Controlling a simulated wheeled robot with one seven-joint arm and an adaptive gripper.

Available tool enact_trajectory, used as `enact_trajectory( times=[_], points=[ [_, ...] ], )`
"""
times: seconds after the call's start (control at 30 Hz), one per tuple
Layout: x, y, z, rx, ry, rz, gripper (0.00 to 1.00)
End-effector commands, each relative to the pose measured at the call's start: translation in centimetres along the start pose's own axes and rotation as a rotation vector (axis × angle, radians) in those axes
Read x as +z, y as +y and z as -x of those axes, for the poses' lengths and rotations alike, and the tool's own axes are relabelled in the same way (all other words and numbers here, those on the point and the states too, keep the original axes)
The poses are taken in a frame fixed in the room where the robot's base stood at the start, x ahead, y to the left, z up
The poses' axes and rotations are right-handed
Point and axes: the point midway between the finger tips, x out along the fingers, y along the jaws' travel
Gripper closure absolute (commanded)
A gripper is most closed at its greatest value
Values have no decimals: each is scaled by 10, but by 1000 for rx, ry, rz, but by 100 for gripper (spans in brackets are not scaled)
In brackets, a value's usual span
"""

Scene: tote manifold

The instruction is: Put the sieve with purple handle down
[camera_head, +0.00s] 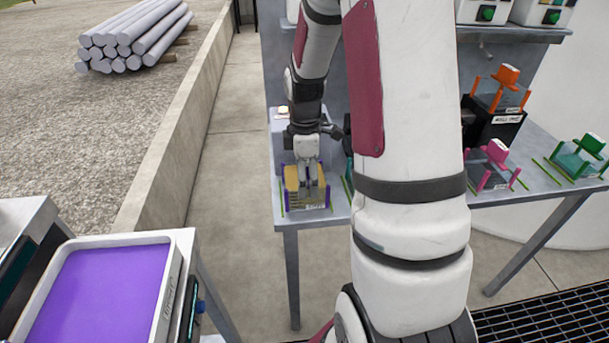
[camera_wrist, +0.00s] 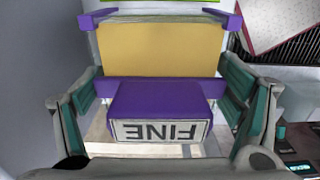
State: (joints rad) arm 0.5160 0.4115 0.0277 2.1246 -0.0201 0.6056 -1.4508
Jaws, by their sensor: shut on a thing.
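The sieve with purple handle (camera_head: 292,180) is at the left end of the grey table, with a tan square face and purple corner pieces. In the wrist view, its purple handle (camera_wrist: 158,99) carries a label reading FINE, upside down in that picture. My gripper (camera_head: 311,190) points down over the sieve and is shut on it. In the wrist view, the teal-padded fingers stand on either side of the handle; their exact contact is partly hidden. I cannot tell whether the sieve's underside touches the table.
The grey table (camera_head: 340,208) has thin green strips beside the sieve. Pink (camera_head: 492,165), green (camera_head: 582,158) and orange (camera_head: 502,88) handled items stand to the right. A white tray with a purple surface (camera_head: 100,290) is at lower left. My arm hides the table's middle.

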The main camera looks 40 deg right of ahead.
Motion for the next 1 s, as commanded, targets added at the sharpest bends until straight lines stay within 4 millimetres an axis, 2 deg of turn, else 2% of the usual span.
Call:
enact_trajectory(
  times=[0.17,0.2,0.23,0.67,0.77,1.0],
  points=[
    [0,0,-3,0,0,0,47],
    [0,0,-3,1,0,0,5],
    [0,0,-3,1,0,0,0],
    [0,0,2,1,0,0,0],
    [0,1,13,5,1,0,0],
    [0,1,61,6,0,-1,0]
  ],
)
